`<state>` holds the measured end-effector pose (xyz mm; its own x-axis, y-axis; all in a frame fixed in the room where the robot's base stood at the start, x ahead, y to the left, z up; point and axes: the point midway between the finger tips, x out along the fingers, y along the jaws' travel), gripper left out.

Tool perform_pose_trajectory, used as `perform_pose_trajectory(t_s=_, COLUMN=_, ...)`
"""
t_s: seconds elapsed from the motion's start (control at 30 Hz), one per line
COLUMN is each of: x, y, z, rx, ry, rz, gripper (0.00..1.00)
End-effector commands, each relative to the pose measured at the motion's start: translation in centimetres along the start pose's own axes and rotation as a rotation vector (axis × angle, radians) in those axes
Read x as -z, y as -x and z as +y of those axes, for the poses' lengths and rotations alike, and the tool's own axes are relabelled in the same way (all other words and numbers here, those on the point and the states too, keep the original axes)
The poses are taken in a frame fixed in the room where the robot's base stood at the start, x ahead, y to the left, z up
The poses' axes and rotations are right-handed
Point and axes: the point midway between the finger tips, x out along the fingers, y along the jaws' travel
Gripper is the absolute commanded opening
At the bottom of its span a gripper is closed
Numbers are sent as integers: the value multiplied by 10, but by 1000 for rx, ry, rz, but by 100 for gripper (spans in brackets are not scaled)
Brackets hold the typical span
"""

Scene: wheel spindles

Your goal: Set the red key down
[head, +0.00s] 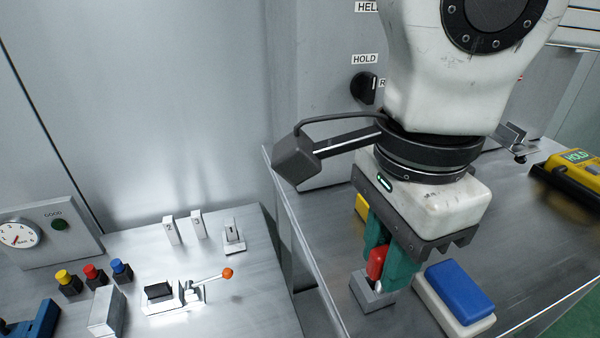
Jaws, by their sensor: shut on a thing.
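The red key (376,262) shows between the teal fingers of my gripper (388,268), near the front of the right-hand metal table (310,225). My gripper points down and is shut on the key. The fingers hide part of the key. A small silver tip shows below its red part. A small grey block (371,295) is right under the fingertips. I cannot tell whether the key touches it or goes into it.
A blue block on a white base (460,287) stands close right of my gripper. A yellow piece (362,206) is partly hidden behind it. A yellow device (575,175) lies far right. A gap separates the left table, with its lever (205,279) and buttons (93,273).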

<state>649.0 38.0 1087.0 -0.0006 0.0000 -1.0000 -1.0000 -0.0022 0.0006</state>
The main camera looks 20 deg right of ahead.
Motion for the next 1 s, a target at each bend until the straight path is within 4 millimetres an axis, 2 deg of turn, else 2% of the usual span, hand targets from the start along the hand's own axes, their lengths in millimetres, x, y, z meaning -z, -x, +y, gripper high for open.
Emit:
perform_pose_trajectory(t_s=0.03, x=8, y=-5, z=-9, rx=-3, ry=-7, rz=-2, gripper=0)
perform_pose_trajectory(t_s=0.2, x=21, y=-36, z=-27, rx=-2, ry=-3, rz=-2, gripper=0)
perform_pose_trajectory(t_s=0.33, x=27, y=-49, z=-36, rx=-1, ry=-3, rz=-1, gripper=0)
perform_pose_trajectory(t_s=0.57, x=33, y=-60, z=-44, rx=-1, ry=-3, rz=-1, gripper=0)
perform_pose_trajectory(t_s=0.8, x=34, y=-91, z=-45, rx=-1, ry=-1, rz=-1, gripper=0)
perform_pose_trajectory(t_s=1.0, x=34, y=-93, z=-46, rx=0, ry=-2, rz=0, gripper=0)
